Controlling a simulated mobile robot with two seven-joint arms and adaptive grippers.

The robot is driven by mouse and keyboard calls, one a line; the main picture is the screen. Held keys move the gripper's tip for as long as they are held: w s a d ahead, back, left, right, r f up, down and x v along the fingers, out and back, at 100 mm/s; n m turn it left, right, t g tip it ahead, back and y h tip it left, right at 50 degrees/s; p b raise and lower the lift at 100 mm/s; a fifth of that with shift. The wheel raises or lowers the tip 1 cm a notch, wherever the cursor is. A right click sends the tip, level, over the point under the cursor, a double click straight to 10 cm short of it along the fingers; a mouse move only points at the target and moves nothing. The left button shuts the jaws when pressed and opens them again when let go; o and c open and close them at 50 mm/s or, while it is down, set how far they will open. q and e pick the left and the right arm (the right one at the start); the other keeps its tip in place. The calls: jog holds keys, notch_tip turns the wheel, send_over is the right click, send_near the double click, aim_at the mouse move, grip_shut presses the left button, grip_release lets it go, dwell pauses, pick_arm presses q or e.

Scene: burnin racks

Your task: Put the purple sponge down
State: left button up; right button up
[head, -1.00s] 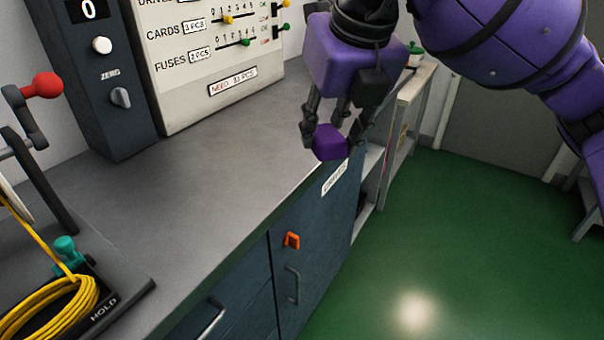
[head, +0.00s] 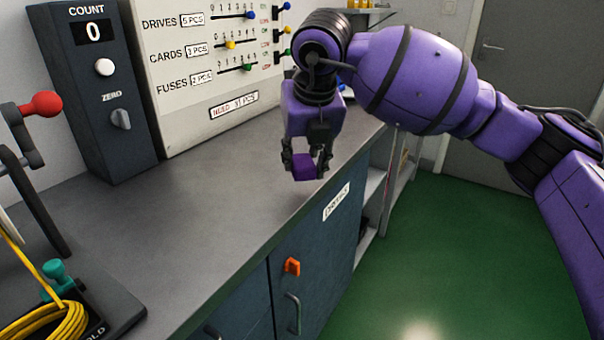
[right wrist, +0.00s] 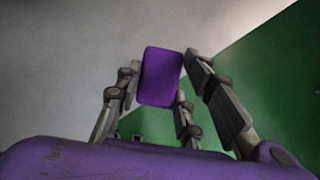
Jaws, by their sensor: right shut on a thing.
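The purple sponge (head: 304,167) is a small block between the fingers of my right gripper (head: 306,160). My right gripper is shut on it and points down over the right part of the grey worktop (head: 190,205), near the front edge. In the right wrist view the sponge (right wrist: 161,76) sits between the dark fingers, with grey worktop and green floor behind it. I cannot tell whether the sponge touches the worktop. My left gripper is not in view.
A count box (head: 103,90) and a white panel with sliders (head: 215,60) stand at the back. A crank with a red knob (head: 42,104) and a yellow cable coil (head: 45,325) are at the left. The middle of the worktop is clear.

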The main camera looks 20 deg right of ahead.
aim_at(302, 174)
jog(key=shift+w+f, duration=0.2)
jog(key=shift+f, duration=0.15)
jog(key=shift+w+f, duration=0.1)
jog(key=shift+f, duration=1.65)
jog(key=o, duration=0.9)
